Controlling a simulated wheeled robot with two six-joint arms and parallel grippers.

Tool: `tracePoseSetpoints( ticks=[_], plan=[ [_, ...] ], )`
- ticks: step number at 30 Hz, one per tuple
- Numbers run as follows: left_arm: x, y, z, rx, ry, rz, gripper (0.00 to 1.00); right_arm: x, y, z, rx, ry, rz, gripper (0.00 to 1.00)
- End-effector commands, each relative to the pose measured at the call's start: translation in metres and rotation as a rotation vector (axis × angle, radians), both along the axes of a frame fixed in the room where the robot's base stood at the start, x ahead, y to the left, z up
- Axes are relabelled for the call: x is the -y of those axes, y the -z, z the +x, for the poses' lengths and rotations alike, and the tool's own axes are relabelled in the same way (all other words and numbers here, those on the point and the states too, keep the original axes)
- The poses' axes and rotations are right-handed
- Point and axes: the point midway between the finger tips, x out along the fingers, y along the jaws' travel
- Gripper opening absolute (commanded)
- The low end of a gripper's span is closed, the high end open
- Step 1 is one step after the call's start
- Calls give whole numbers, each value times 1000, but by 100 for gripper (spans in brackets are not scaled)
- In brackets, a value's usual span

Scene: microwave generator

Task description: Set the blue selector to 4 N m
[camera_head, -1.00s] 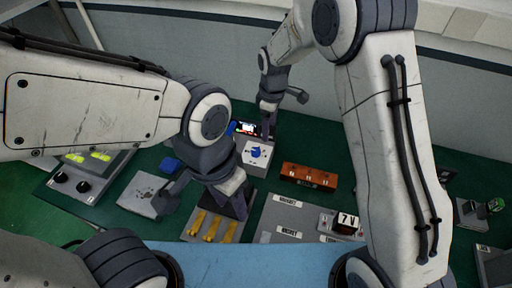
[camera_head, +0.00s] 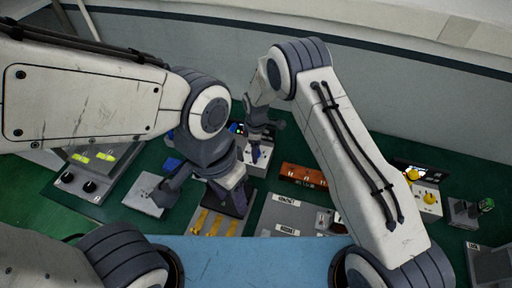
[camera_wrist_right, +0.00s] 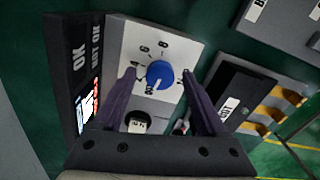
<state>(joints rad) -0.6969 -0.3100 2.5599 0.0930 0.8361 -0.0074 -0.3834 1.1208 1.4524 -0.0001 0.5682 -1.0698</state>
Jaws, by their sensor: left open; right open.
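The blue selector (camera_wrist_right: 160,74) is a round knob on a white panel (camera_wrist_right: 128,46) with printed marks around it, among them what look like 4, 6 and 8. A pale pointer mark on the knob faces the lower left, near a small dark label. My right gripper (camera_wrist_right: 159,80) is open, with one purple finger on each side of the knob in the right wrist view; I cannot tell whether they touch it. In the head view the right gripper (camera_head: 256,148) is over the white panel (camera_head: 262,160) and hides the knob.
A dark display block (camera_wrist_right: 78,75) with OK and NOT OK labels stands beside the panel. Yellow levers (camera_head: 213,224), an orange-brown block (camera_head: 303,175) and a yellow-knobbed unit (camera_head: 427,195) stand nearby.

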Motion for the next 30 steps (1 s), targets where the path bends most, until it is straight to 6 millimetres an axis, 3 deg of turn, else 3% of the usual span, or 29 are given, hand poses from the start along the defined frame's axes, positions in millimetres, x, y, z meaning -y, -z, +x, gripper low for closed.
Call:
tracePoseSetpoints(
  ticks=[8, 10, 14, 15, 30],
  plan=[
    [0, 0, 0, 0, 0, 0, 50, 0, 3, 0, 0, 0, 0, 74],
    [0, 0, 0, 0, 0, 0, 50, 0, 2, 0, 0, 0, 0, 55],
    [0, 0, 0, 0, 0, 0, 50, 0, 2, 0, 0, 0, 0, 5],
    [0, 0, 0, 0, 0, 0, 50, 0, 2, 0, 0, 0, 0, 0],
    [0, 15, 0, 0, -2, 0, 50, 0, 5, 0, 0, 132, 0, 0]
  ],
)
